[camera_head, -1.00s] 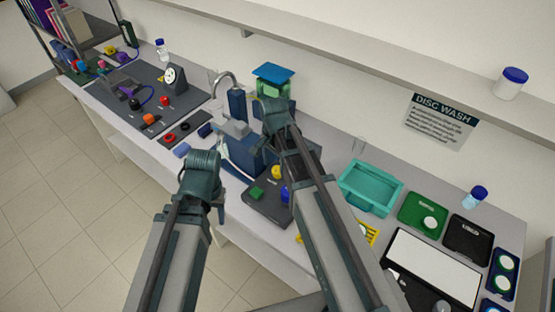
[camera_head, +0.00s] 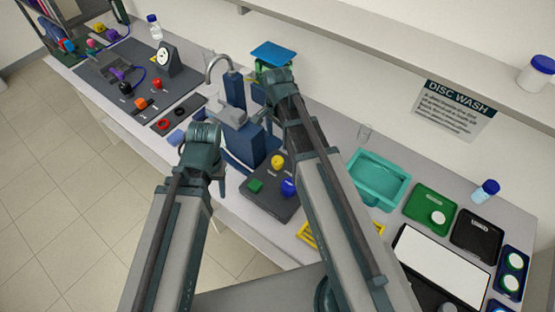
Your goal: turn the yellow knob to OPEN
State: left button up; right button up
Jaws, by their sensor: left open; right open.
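Any OPEN marking there is too small to read. My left gripper (camera_head: 221,184) is open, left of the panel and apart from the yellow knob, mostly hidden by its own arm. My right gripper (camera_head: 283,112) is open, beyond the yellow knob, also largely hidden by its arm. Neither visibly touches the knob.
A blue apparatus (camera_head: 250,143) stands close behind the panel, beside a tap (camera_head: 218,62). A teal basin (camera_head: 377,180) and a green tray (camera_head: 430,207) lie to the right. A dark board (camera_head: 115,73) with coloured parts lies to the left. A shelf (camera_head: 400,45) runs above.

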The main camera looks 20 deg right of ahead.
aim_at(278, 160)
notch_tip(278, 160, down, 12)
jog(key=b, duration=1.1)
jog(key=shift+f+b, duration=0.2)
jog(key=shift+b, duration=0.1)
grip_shut()
